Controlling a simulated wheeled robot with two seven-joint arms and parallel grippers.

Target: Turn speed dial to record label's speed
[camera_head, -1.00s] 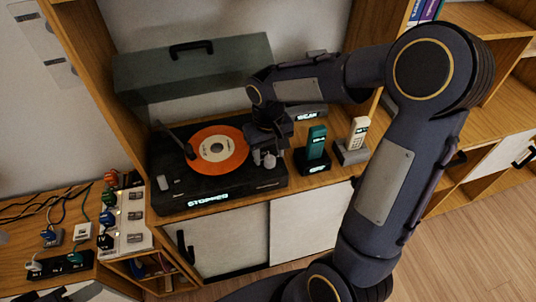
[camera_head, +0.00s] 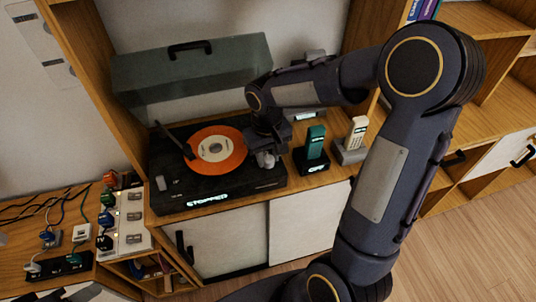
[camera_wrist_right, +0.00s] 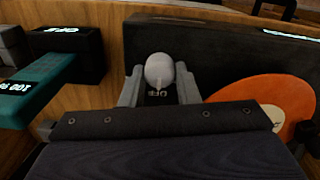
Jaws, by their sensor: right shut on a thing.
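The black turntable (camera_head: 235,185) stands on the wooden cabinet, its front display reading "STOPPED". An orange record (camera_head: 232,146) with a pale centre label (camera_head: 215,148) lies on it; the label's print is too small to read. In the right wrist view, the speed dial (camera_wrist_right: 159,68) is a light grey round knob with a pointer. My left gripper is not in view.
A teal handset (camera_head: 316,142) and a white handset (camera_head: 357,131) stand in cradles close right of the gripper. The raised grey lid (camera_head: 195,70) is behind the turntable. A switch panel (camera_head: 131,222) and cables lie at left.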

